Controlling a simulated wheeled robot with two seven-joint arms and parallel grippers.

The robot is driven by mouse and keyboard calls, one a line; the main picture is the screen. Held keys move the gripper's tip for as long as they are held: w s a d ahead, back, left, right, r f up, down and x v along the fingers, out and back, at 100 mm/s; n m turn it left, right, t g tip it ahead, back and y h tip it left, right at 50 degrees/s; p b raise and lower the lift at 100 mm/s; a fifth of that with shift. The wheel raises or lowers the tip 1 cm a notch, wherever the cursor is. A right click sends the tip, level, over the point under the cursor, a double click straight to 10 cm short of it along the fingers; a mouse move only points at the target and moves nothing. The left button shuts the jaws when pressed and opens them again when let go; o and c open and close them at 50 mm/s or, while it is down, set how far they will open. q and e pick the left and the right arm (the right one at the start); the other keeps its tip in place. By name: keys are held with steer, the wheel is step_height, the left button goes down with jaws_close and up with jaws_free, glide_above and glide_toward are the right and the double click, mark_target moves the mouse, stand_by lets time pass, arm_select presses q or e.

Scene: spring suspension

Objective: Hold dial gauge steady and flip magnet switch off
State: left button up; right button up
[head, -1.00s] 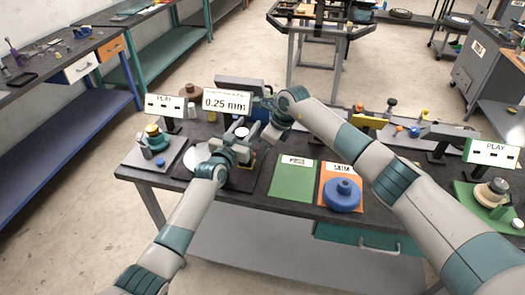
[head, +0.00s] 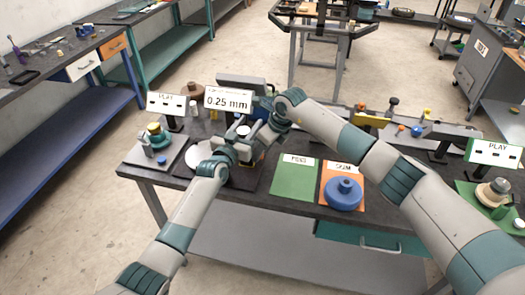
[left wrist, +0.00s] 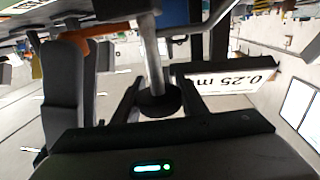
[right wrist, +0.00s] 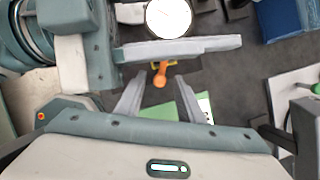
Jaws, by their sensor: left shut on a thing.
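The dial gauge shows its round white face (right wrist: 168,17) at the top of the right wrist view. My left gripper (head: 243,143) is shut at the gauge stand; in the left wrist view its fingers (left wrist: 160,98) close around a dark round collar on a grey rod (left wrist: 152,55), seemingly part of the gauge. An orange lever (right wrist: 160,73), likely the magnet switch, lies beyond a grey bar's edge in the right wrist view. My right gripper (right wrist: 158,92) is open, with the lever between and just ahead of its fingertips. Contact cannot be told. In the head view the arms hide most of the gauge.
A display reading 0.25 mm (head: 228,100) stands close behind my grippers. A green card (head: 295,180) and an orange card (head: 331,172) with a blue weight (head: 344,194) lie to the right.

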arm_select(q)
steer(key=shift+f, duration=0.1)
arm_select(e)
steer(key=v, duration=1.2)
stand_by(0.4)
arm_select(q)
steer(key=o, duration=1.4)
steer(key=shift+o, duration=0.2)
arm_select(e)
steer(key=shift+w, duration=0.1)
arm_select(q)
steer(key=v, duration=1.2)
arm_select(e)
steer(key=shift+f, duration=0.1)
